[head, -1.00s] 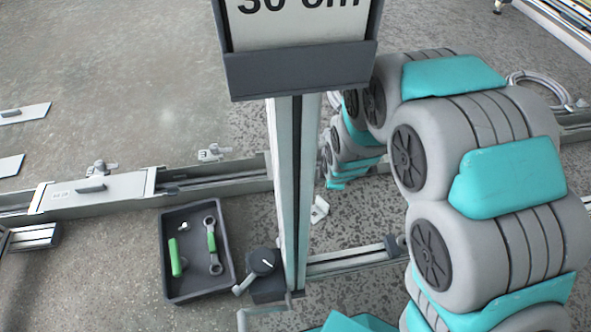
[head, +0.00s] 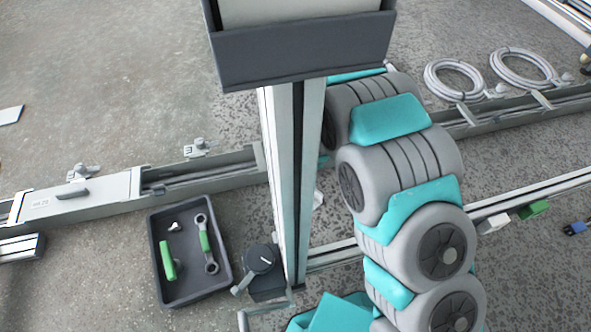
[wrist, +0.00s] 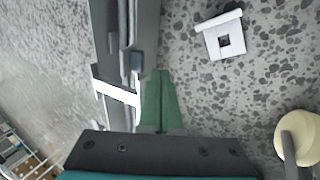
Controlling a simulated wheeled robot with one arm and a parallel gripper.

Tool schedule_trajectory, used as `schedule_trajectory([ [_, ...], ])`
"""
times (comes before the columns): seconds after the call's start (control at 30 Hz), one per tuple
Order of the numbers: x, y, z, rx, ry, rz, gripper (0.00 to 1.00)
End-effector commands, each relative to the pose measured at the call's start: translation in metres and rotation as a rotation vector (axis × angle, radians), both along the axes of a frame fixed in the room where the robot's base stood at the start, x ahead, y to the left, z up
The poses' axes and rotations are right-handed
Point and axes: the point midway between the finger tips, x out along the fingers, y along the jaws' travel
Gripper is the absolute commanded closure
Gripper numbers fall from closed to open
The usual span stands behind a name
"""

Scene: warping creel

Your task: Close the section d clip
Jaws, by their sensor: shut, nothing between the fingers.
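My gripper (wrist: 160,78) shows in the wrist view as two green fingers lying together, with nothing between them. It points along a grey rail (wrist: 125,40) just to its left. In the head view my gripper is hidden behind the post and my arm. Metal clips sit along the floor rail: one at the left (head: 84,173) and one nearer the post (head: 198,148). Their small letters are too blurred to read surely, so I cannot tell which is section d. A pale square plate with a dark hole (wrist: 222,38) lies right of the fingers.
An upright post (head: 290,180) carrying a dark sign holder (head: 300,50) stands mid-view. A dark tray (head: 158,265) with green-handled tools and a black knob unit (head: 262,260) are near its foot. Cable coils (head: 455,80) lie at the right. A cream rounded thing (wrist: 298,138) is in the wrist view.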

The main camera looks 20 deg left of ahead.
Motion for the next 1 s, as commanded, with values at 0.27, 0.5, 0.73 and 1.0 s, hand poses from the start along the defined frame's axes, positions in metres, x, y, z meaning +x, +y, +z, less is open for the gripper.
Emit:
schedule_trajectory([
  [0.27, 0.024, 0.02, -0.01, 0.001, -0.002, 0.0, 1.0],
  [0.5, 0.034, 0.028, -0.008, -0.003, 0.001, 0.001, 1.0],
  [0.73, 0.035, 0.029, -0.007, -0.002, 0.002, 0.001, 1.0],
  [1.0, 0.035, 0.03, -0.006, -0.005, 0.005, 0.001, 1.0],
])
